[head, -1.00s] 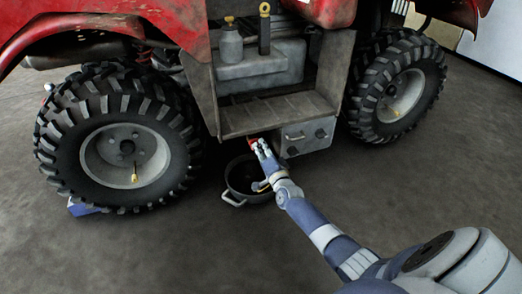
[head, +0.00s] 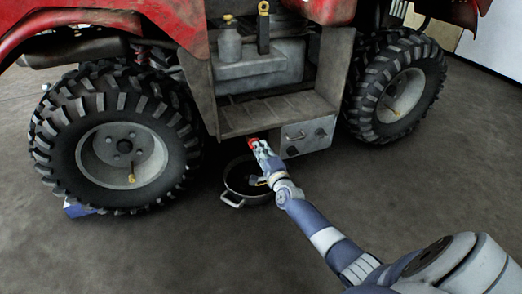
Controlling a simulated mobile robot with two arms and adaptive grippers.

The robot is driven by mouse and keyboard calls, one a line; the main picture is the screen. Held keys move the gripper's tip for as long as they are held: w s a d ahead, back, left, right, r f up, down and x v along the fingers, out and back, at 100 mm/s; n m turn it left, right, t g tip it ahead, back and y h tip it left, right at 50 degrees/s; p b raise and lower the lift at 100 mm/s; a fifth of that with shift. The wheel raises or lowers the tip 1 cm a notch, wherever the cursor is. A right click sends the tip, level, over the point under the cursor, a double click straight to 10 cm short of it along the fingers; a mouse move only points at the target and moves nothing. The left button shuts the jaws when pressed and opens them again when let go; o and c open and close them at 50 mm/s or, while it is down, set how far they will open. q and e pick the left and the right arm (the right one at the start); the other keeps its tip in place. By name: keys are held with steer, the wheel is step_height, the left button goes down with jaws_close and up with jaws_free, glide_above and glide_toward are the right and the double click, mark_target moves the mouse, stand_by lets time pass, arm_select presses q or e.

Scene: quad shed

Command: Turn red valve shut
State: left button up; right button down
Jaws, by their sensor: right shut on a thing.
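The red valve (head: 251,140) shows as a small red patch under the front edge of the quad's footwell step. My right gripper (head: 256,145) is at the valve and shut on it, with the arm reaching in from the lower right. The fingers cover much of the valve, so its exact turn angle cannot be told. My left gripper is not in view.
A dark round pan (head: 247,190) with light handles sits on the floor below my right gripper. A grey metal box (head: 308,137) with handles is just right of it. Large tyres stand left (head: 122,150) and right (head: 398,92). The front floor is clear.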

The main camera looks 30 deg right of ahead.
steer(key=shift+f, duration=0.1)
steer(key=c, duration=1.7)
jaws_free()
steer(key=shift+o, duration=0.2)
steer(key=v, duration=0.7)
steer(key=shift+s, duration=0.3)
steer(key=shift+a, duration=0.1)
